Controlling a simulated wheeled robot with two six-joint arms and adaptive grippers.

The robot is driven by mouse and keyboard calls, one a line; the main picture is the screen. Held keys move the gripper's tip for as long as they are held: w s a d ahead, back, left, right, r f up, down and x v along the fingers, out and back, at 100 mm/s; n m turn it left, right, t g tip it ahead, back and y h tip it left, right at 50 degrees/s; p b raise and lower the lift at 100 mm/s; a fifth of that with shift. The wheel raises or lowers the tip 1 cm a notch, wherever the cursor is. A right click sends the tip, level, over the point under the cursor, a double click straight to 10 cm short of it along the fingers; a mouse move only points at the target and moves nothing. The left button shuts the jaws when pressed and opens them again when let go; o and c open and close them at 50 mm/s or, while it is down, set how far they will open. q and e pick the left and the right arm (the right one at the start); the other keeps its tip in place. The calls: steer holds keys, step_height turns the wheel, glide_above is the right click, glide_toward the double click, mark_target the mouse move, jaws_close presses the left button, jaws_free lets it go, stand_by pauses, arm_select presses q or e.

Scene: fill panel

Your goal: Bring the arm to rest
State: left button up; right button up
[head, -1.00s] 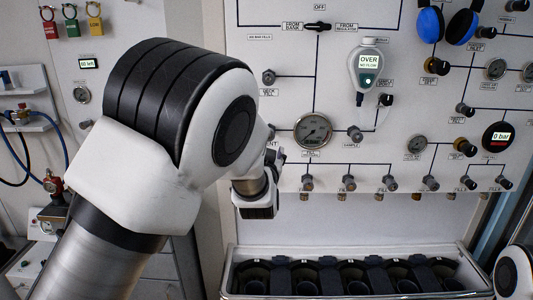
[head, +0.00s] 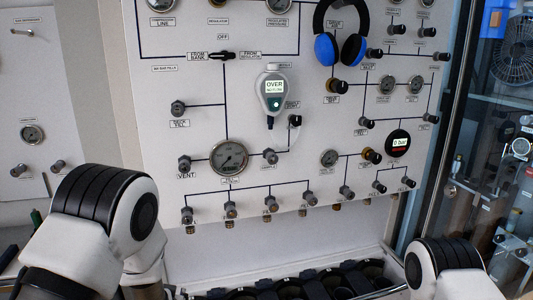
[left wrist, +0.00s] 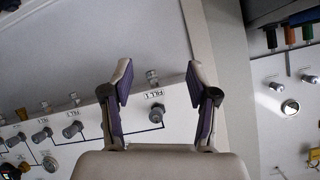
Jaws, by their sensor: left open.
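My left arm (head: 105,225) stands at the lower left of the head view, in front of the fill panel (head: 330,25). Its gripper is hidden or out of frame there. In the left wrist view my left gripper (left wrist: 160,82) is open, with nothing between its two purple-lined fingers. Beyond the fingers is the panel's lower edge with a row of fill valves (left wrist: 73,130); I cannot tell the exact distance to them. Part of my right arm (head: 445,270) shows at the lower right of the head view; its gripper is not in view.
The panel carries a handheld meter reading OVER (head: 274,92), a large gauge (head: 229,158), a round 0 bar display (head: 398,144) and blue ear defenders (head: 340,45). A rack with dark slots (head: 290,285) stands below. A glass-fronted cabinet (head: 490,150) is at the right.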

arm_select(q)
steer(key=s+a+f+g+h, duration=0.15)
steer(key=s+f+g, duration=0.25)
steer(key=s+f, duration=0.75)
steer(key=s+d+f+g+h, duration=0.1)
steer(key=s+f+g, duration=0.2)
steer(key=s, duration=0.9)
steer(key=s+d+f+n+g+h, duration=0.1)
steer(key=s+f+g, duration=0.3)
steer(key=s, duration=0.9)
steer(key=shift+s+d+f, duration=0.15)
steer(key=shift+s+f, duration=0.1)
steer(key=shift+f, duration=0.2)
steer(key=shift+w, duration=0.1)
